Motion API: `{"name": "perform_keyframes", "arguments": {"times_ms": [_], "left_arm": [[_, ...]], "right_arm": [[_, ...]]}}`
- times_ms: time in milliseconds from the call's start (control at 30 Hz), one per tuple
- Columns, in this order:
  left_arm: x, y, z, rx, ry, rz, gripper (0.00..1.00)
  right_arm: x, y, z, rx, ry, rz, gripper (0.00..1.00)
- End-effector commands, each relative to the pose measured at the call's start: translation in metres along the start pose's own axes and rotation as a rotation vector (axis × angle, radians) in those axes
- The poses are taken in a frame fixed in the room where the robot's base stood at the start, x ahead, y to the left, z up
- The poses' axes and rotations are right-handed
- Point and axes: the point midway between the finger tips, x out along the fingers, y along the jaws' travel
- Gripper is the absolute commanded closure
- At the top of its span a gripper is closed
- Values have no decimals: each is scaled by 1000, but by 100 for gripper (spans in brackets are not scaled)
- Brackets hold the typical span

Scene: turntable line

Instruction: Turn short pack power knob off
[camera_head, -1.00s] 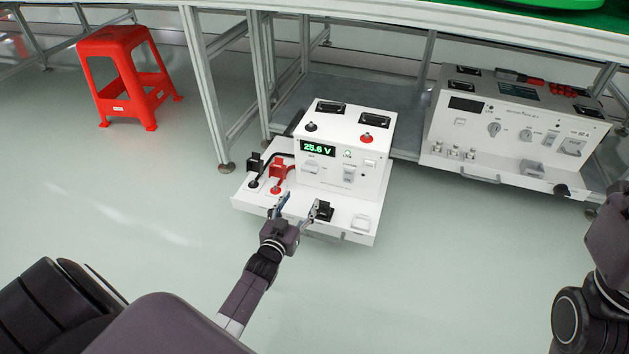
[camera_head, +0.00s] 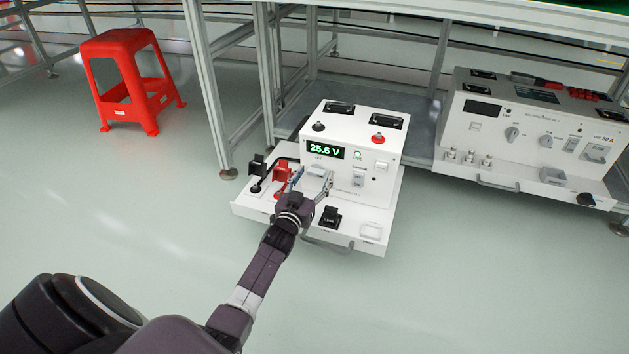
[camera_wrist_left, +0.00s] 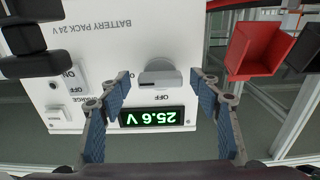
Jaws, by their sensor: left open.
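My left gripper (camera_head: 312,178) is open in front of the panel. In the left wrist view its fingers (camera_wrist_left: 160,83) are either side of the knob; contact cannot be told. My right gripper is out of view.
A second pack (camera_head: 540,137) is at the right. A red stool (camera_head: 128,75) stands back left. Floor in front is clear.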

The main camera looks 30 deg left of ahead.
Motion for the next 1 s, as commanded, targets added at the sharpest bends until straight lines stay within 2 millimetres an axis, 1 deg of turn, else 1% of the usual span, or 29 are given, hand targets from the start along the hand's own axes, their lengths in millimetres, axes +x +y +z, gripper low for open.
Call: {"name": "perform_keyframes", "arguments": {"times_ms": [133, 367, 467, 700, 767, 1000], "left_arm": [[5, 0, 0, 1, 0, 0, 42], [5, 0, 0, 1, -1, 0, 42], [5, 0, 0, 1, -1, 0, 52], [5, 0, 0, 1, -1, 0, 78], [5, 0, 0, 1, -1, 0, 84], [5, 0, -1, -21, -1, 0, 84]], "right_arm": [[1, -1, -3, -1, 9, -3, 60], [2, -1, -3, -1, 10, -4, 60], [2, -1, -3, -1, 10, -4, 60], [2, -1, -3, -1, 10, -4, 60], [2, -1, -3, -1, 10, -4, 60], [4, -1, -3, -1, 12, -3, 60]]}}
